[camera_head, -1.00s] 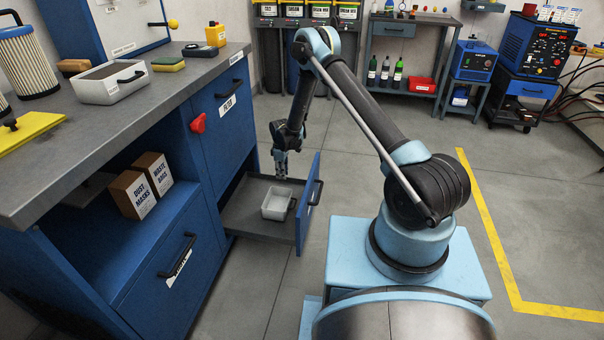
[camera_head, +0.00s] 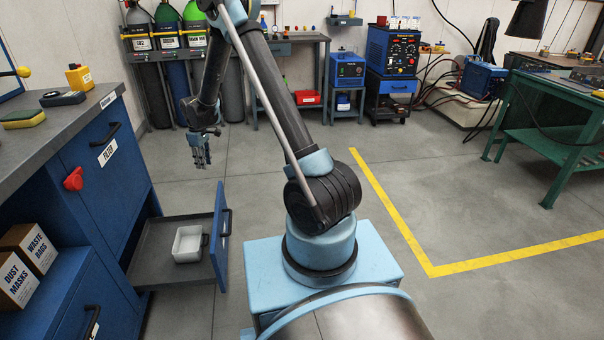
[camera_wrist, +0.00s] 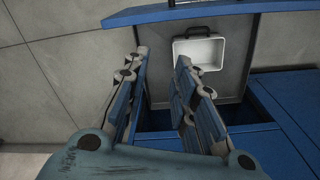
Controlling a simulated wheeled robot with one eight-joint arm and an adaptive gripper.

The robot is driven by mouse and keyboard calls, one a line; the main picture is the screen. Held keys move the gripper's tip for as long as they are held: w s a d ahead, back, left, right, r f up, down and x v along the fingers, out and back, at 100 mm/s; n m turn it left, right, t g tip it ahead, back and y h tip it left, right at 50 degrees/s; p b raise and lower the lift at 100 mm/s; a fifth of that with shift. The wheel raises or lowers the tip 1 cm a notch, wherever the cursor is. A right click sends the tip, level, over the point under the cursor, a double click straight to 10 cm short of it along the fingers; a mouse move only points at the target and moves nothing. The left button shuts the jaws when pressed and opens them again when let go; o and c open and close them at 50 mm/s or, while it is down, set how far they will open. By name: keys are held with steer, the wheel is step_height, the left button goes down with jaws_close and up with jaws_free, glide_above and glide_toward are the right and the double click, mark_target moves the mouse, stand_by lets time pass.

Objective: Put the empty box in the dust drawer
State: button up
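The empty white box (camera_head: 188,243) sits upright inside the open dust drawer (camera_head: 158,274), towards its front, with its dark handle beside the drawer front. It also shows in the wrist view (camera_wrist: 198,52), with nothing visible in it. The drawer is pulled out from the blue cabinet at the left. My gripper (camera_head: 203,163) hangs in the air above and beyond the drawer, apart from the box. In the wrist view my gripper (camera_wrist: 160,62) has its fingers spread, with nothing between them.
A blue workbench cabinet (camera_head: 105,178) with a red knob (camera_head: 73,179) stands at the left. Boxes of waste bags (camera_head: 32,245) and dust masks (camera_head: 14,281) sit on its shelf. Gas cylinders (camera_head: 168,60) stand behind. The floor right of the drawer is clear.

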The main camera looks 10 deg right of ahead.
steer(key=s+d+r+m+t, duration=0.1)
steer(key=s+d+r+m, duration=0.2)
steer(key=s+d+r, duration=0.7)
steer(key=s+d+r+m, duration=0.3)
steer(key=s+d+r, duration=0.4)
steer(key=d+r, duration=0.4)
steer(key=s+d+f+m, duration=0.1)
steer(key=s+d, duration=0.3)
steer(key=s, duration=0.4)
steer(key=s+d+f+m, duration=0.2)
steer(key=s+d+m, duration=0.1)
steer(key=s, duration=0.6)
steer(key=s+d+f+m+t, duration=0.1)
steer(key=s+d, duration=0.3)
steer(key=s, duration=0.4)
steer(key=shift+s+d+f+m, duration=0.25)
steer(key=shift+d+f+m, duration=0.2)
steer(key=shift+m, duration=0.45)
